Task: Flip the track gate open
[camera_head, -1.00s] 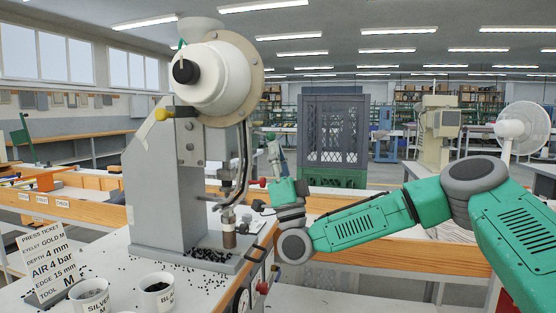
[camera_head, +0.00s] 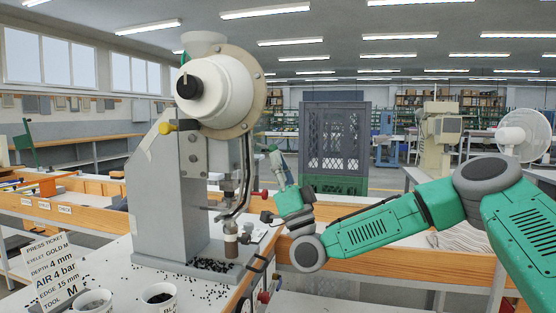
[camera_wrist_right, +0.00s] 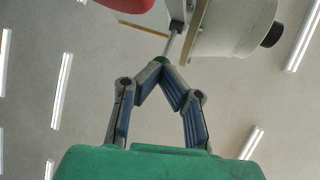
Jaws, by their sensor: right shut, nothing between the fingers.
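The grey eyelet press (camera_head: 166,200) stands on the white bench, its cream drum (camera_head: 212,92) at the top. A curved track (camera_head: 243,170) runs from the drum down to the tool. A red knob (camera_head: 263,193) shows beside the track's lower end; I cannot tell whether it belongs to the track gate, nor make out the gate's position. My right gripper (camera_head: 274,151) is right of the track, fingers pointing up. In the right wrist view its fingertips (camera_wrist_right: 160,66) meet and appear empty, near a thin metal rod (camera_wrist_right: 173,42); contact is unclear. My left gripper is out of view.
A ticket sign (camera_head: 55,270) and white cups, one holding black eyelets (camera_head: 159,296), stand at the bench front. Loose black eyelets lie around the press base. A grey crate (camera_head: 334,140) stands behind.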

